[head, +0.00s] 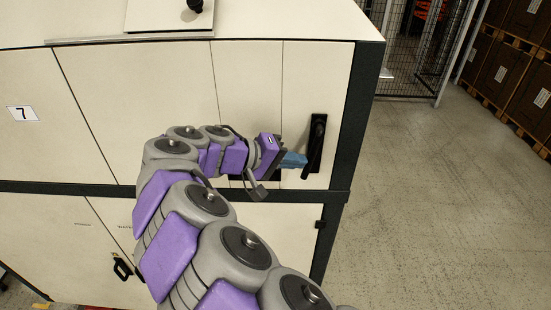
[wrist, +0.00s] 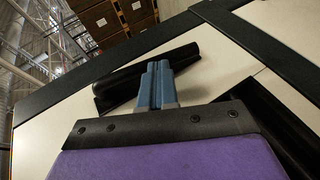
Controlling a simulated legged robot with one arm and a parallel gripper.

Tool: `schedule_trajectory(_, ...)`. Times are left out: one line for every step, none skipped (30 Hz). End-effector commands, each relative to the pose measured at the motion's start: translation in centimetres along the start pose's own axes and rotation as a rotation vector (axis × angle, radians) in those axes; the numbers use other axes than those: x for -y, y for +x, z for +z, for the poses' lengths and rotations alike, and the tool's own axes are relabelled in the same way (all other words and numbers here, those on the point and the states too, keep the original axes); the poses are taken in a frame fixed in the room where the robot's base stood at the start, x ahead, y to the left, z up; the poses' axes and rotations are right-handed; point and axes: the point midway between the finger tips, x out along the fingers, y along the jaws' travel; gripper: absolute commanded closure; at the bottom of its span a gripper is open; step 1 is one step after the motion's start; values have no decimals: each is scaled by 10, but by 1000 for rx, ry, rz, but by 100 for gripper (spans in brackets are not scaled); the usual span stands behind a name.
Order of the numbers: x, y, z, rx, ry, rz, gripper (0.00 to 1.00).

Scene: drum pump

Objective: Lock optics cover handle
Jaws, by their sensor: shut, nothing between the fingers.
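The black optics cover handle (head: 316,146) is on the narrow cream panel at the right end of the cabinet. In the head view it stands nearly upright, with its lower end leaning slightly left. My gripper (head: 300,160) is shut and empty, with its blue fingers at the left side of the handle's lower part. In the wrist view the handle (wrist: 130,83) lies across the picture just beyond the shut blue fingertips (wrist: 157,68). The fingertips overlap the handle there; I cannot tell whether they touch it.
The cream cabinet (head: 130,90) has a dark corner frame (head: 356,100) right of the handle. A second black handle (head: 123,268) is on a lower door. A mesh fence (head: 415,50) and stacked boxes (head: 505,60) stand beyond. The floor (head: 440,200) to the right is clear.

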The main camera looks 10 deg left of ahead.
Motion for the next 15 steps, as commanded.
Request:
schedule_trajectory(4,3,1,0,4,-3,100)
schedule_trajectory(5,4,0,0,4,-2,100)
schedule_trajectory(8,4,0,0,3,-1,100)
schedule_trajectory(9,5,-1,0,2,-1,100)
schedule_trajectory(11,5,-1,0,1,0,100)
schedule_trajectory(13,5,-2,0,0,1,100)
schedule_trajectory(14,6,-2,0,0,1,100)
schedule_trajectory(15,7,-2,0,-1,0,100)
schedule_trajectory(15,9,-2,-1,-1,0,100)
schedule_trajectory(16,10,-1,-1,-2,0,100)
schedule_trajectory(16,10,-1,-1,-2,0,100)
schedule_trajectory(15,12,0,-2,-2,0,100)
schedule_trajectory(15,13,0,-2,-2,-1,100)
schedule_trajectory(14,15,1,-3,-1,-1,100)
schedule_trajectory(14,16,2,-3,-1,-1,100)
